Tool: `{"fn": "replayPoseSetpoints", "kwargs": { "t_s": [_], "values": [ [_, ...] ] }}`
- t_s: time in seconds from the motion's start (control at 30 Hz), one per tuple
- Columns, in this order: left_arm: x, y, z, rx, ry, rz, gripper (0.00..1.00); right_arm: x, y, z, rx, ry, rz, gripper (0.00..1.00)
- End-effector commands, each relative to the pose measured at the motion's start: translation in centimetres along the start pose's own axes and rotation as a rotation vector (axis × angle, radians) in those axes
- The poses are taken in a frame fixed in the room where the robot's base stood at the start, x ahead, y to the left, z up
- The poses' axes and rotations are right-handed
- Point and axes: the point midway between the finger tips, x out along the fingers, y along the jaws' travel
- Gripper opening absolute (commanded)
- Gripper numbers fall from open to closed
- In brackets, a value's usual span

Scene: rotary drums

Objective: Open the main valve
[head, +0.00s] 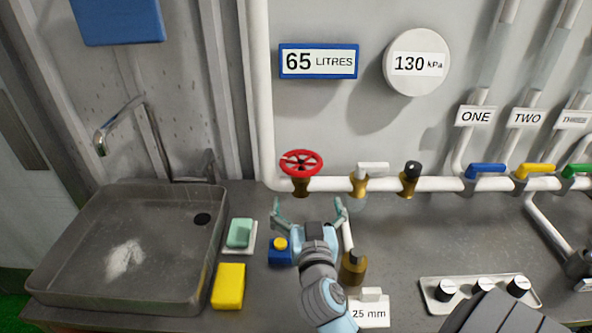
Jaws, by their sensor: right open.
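A red handwheel valve (301,163) sits on a brass body on the white horizontal pipe (332,184); it is the only wheel-type valve in view, and no label names it as the main valve. My right gripper (309,208) is open, its two fingers spread apart and pointing toward the wall. It is below the red wheel in the picture and apart from it, with nothing between the fingers. My left gripper is not in view.
Right along the pipe are a white-handled valve (372,169), a black-knobbed valve (412,170) and blue (486,170), yellow (535,170) and green levers. A blue box with a yellow button (280,252) and a brass fitting (354,268) flank my gripper. A sink (60,290) is left.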

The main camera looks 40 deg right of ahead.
Motion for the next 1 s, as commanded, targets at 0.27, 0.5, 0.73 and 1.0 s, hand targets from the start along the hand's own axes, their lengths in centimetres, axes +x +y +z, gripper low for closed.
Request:
{"fn": "replayPoseSetpoints", "kwargs": {
  "t_s": [0.27, 0.5, 0.73, 1.0],
  "values": [
    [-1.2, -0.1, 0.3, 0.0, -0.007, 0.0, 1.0, 6.8, 0.1, -0.6, -0.006, 0.002, 0.003, 1.0],
    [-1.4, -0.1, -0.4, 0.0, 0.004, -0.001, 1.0, 12.4, 0.1, -0.4, -0.003, -0.001, 0.003, 1.0],
    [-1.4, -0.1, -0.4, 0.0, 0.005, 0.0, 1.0, 13.9, 0.0, -0.3, -0.002, -0.001, 0.001, 1.0],
    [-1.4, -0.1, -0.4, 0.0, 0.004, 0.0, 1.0, 13.9, 0.0, -0.3, -0.002, -0.001, 0.0, 0.87]
  ]
}}
